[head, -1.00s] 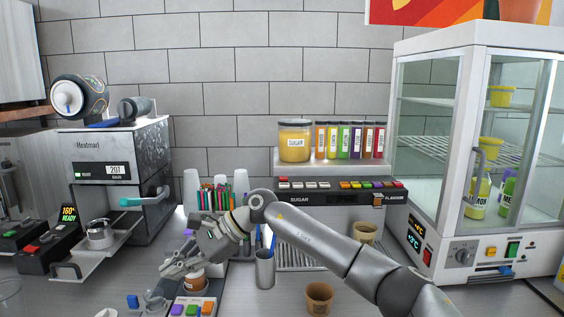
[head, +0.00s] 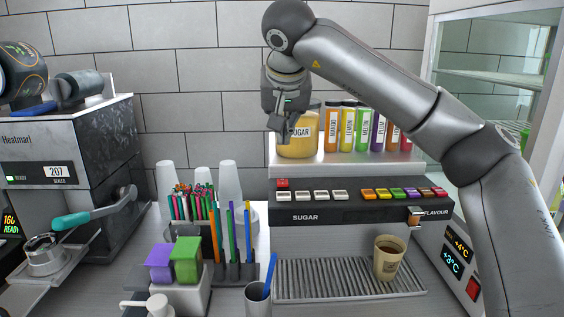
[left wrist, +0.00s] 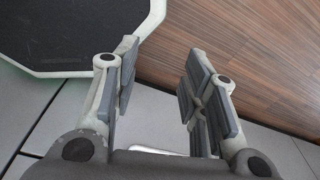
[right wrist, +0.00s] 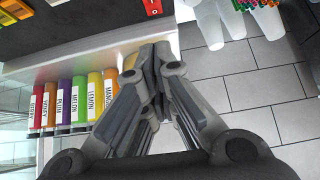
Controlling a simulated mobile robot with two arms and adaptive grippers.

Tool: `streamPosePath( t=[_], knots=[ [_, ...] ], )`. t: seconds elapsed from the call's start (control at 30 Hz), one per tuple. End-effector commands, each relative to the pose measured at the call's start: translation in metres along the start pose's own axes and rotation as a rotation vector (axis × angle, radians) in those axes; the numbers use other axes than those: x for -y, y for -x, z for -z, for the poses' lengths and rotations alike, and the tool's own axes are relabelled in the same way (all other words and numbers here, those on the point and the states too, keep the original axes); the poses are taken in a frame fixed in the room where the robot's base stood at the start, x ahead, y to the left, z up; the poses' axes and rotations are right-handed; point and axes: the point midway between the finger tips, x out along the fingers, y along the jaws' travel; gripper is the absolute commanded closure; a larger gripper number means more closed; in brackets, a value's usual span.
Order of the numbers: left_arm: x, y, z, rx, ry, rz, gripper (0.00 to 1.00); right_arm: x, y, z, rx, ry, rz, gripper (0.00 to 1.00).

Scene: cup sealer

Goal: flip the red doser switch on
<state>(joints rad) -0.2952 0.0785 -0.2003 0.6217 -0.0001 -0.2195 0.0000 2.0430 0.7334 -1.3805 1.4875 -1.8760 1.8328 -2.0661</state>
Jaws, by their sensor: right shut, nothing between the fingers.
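The red doser switch (head: 282,183) sits at the left end of the dark doser panel (head: 340,208), above a row of white sugar buttons. It also shows in the right wrist view (right wrist: 153,7), at the top edge. My right gripper (head: 281,132) is shut and empty. It points down in front of the sugar jar (head: 301,143), above the red switch and apart from it. The right wrist view shows its fingers together (right wrist: 152,62). My left gripper (left wrist: 158,70) shows only in the left wrist view, open and empty over the floor.
A brown cup (head: 389,258) stands on the drip grille (head: 340,281). Flavour bottles (head: 362,130) line the shelf right of the jar. Pens, white cups (head: 229,180) and a box with purple and green blocks (head: 180,293) stand left of the doser.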

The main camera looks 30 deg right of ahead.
Motion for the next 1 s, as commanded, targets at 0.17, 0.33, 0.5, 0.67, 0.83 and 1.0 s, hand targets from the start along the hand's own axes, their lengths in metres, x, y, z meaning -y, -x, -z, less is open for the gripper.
streamPosePath(
  t=[0.17,0.33,0.5,0.67,0.83,1.0],
  knots=[
    [0.0,0.0,-0.004,0.005,0.0,0.0,0.6,-0.004,0.004,0.002,-0.013,0.008,-0.013,1.0],
    [0.001,0.001,-0.011,0.016,-0.001,0.001,0.6,-0.004,0.003,0.002,-0.011,0.006,-0.011,1.0],
    [0.001,0.003,-0.013,0.02,-0.001,0.002,0.6,-0.004,-0.003,0.002,-0.009,0.005,-0.012,1.0],
    [0.002,0.01,-0.01,0.016,-0.001,0.002,0.6,-0.005,-0.026,0.003,-0.006,0.005,-0.013,1.0],
    [0.003,0.022,-0.003,0.007,-0.001,0.002,0.6,-0.005,-0.062,0.004,-0.005,0.005,-0.013,1.0],
    [0.003,0.034,0.0,0.004,-0.001,0.002,0.6,-0.005,-0.097,0.004,-0.006,0.005,-0.012,1.0]
  ],
)
